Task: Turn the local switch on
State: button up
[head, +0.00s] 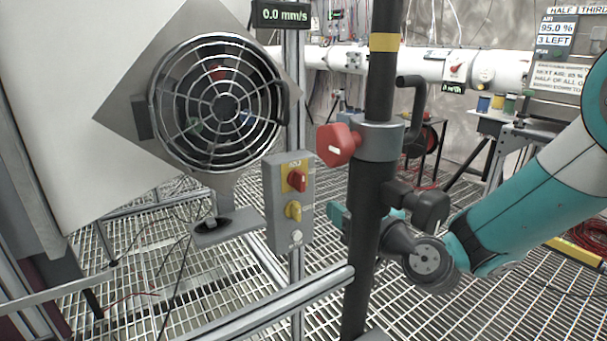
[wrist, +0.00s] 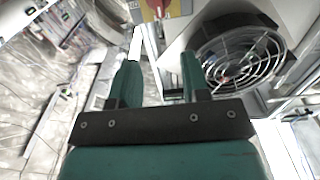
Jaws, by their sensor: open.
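A grey switch box (head: 273,215) stands upright on a metal post, left of centre in the head view. It carries a red knob (head: 297,181) on a yellow plate, a yellow knob (head: 293,211) below, and a small pale button at the bottom. The labels are too small to read surely. In the wrist view, the red knob (wrist: 157,5) on its yellow plate is cut off by the top edge, beyond the fingers. My gripper (wrist: 159,62) is open and empty. In the head view, its teal end shows right of the box, apart in the picture; a dark post partly hides it.
A dark post (head: 381,90) with a clamp, red hand knob (head: 337,145) and handle stands before my gripper. A caged fan (head: 217,103) is left of the box, also right in the wrist view (wrist: 240,58). A rail (head: 270,308) crosses low over the grating floor.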

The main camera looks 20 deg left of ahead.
aim_at(303, 179)
jog(key=p+x, duration=0.2)
jog(key=x, duration=1.2)
jog(key=shift+w+a, duration=0.3)
grip_shut()
